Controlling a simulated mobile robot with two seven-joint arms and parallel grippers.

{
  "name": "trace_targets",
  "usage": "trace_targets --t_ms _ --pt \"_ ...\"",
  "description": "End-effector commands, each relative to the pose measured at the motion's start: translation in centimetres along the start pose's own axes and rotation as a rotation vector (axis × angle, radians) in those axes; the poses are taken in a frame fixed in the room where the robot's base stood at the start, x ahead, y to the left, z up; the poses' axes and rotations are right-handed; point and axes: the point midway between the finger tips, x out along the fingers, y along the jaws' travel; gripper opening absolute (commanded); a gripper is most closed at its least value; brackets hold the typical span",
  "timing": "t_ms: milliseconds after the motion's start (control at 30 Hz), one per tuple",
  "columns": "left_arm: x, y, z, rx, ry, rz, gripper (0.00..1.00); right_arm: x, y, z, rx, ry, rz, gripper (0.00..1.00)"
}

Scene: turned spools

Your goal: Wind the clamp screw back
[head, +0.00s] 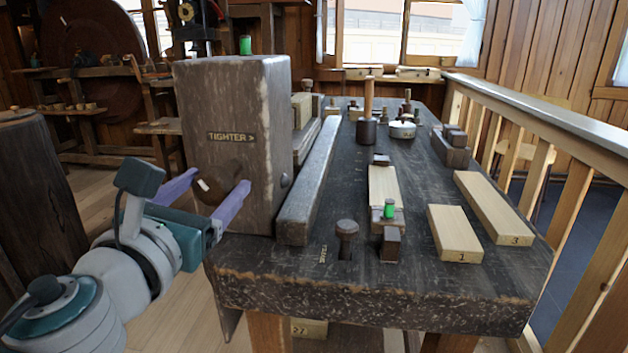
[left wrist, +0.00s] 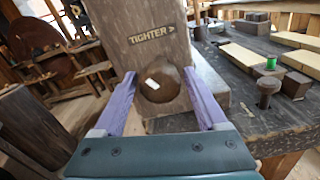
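The clamp screw's round dark wooden head (head: 212,187), with a white mark, sits on the front of the big wooden vise block (head: 235,110) lettered "TIGHTER >". It also shows in the left wrist view (left wrist: 161,92). My left gripper (head: 221,179) is open, its two purple fingers on either side of the screw head. In the left wrist view the gripper (left wrist: 158,78) straddles the head, the right finger very close to it; I cannot tell whether either finger touches. My right gripper is not in view.
The dark workbench (head: 400,278) holds pale boards marked 1 (head: 454,236) and 3 (head: 495,208), another board (head: 384,188) between stops, a green spool (head: 389,210) and a peg (head: 347,235). A wooden railing (head: 560,115) runs along the right. A dark stump (head: 35,200) stands at left.

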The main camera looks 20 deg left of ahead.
Motion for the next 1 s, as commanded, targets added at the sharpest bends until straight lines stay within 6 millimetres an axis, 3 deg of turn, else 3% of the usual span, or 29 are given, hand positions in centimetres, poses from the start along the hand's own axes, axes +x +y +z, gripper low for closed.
trace_targets --t_ms 67,600,1000 --pt "-0.01 0.0 0.0 0.0 0.0 0.0 0.64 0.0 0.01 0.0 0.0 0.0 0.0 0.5" --pt "-0.03 -0.01 0.0 0.0 0.0 0.0 0.04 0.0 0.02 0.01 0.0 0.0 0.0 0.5" --pt "-0.03 0.0 -0.03 -0.071 0.0 0.0 0.02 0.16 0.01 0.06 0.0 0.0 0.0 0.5"
